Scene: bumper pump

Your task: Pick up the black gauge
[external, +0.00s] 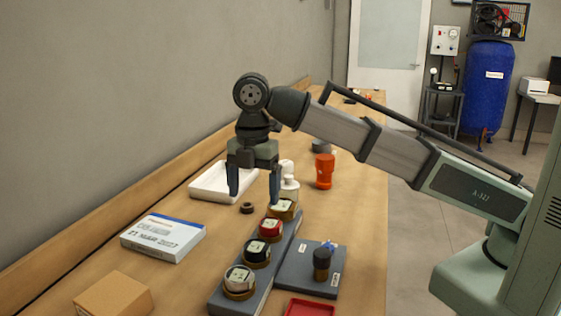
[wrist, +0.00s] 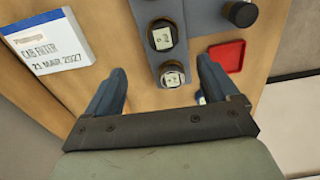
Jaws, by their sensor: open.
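The black gauge (external: 257,250) has a dark rim, a pale face and a brass base. It sits second from the front in a row of gauges on a grey bar (external: 222,297). The black gauge also shows in the wrist view (wrist: 162,36), beyond the fingertips, with a silver-white gauge (wrist: 172,75) nearer the palm. My gripper (external: 254,194) is open and empty, fingers pointing down, above the bench and apart from the black gauge. In the wrist view its fingers (wrist: 161,68) spread on either side of the silver-white gauge in the picture.
A red gauge (external: 270,228) and a cream-faced gauge (external: 281,207) stand behind the black one. A grey plate with a black knob (external: 321,260) lies to the right, near a red tray (external: 309,309). A labelled box (external: 163,240) and a cardboard box (external: 113,296) are left.

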